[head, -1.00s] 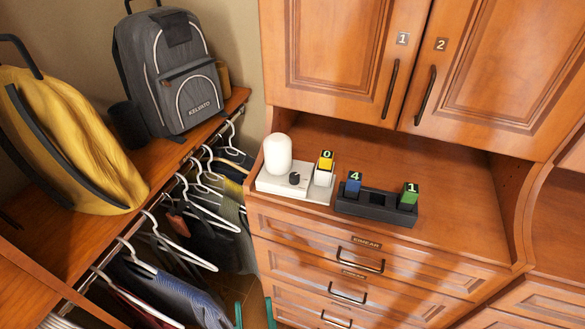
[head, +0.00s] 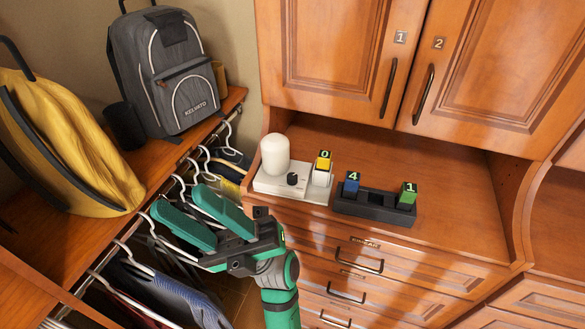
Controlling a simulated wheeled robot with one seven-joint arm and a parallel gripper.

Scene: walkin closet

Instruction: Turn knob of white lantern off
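The white lantern (head: 276,157) stands on the left end of the wooden counter in the head view. It has a rounded white shade on a flat white base (head: 270,183). A small black knob (head: 292,179) sits on the base, right of the shade. My gripper (head: 178,212) is green with a dark body, in front of and below the lantern, over the hanging clothes. Its two fingers point left, with a gap between them, and nothing shows in it. It is apart from the lantern and the knob. The knob is fully visible; its setting cannot be told.
A white holder with a yellow block (head: 322,166) marked 0 stands close right of the knob. A black tray (head: 374,204) with blocks marked 4 and 1 is further right. Drawers lie below, cabinet doors (head: 340,60) above. A rail with hangers and clothes is left.

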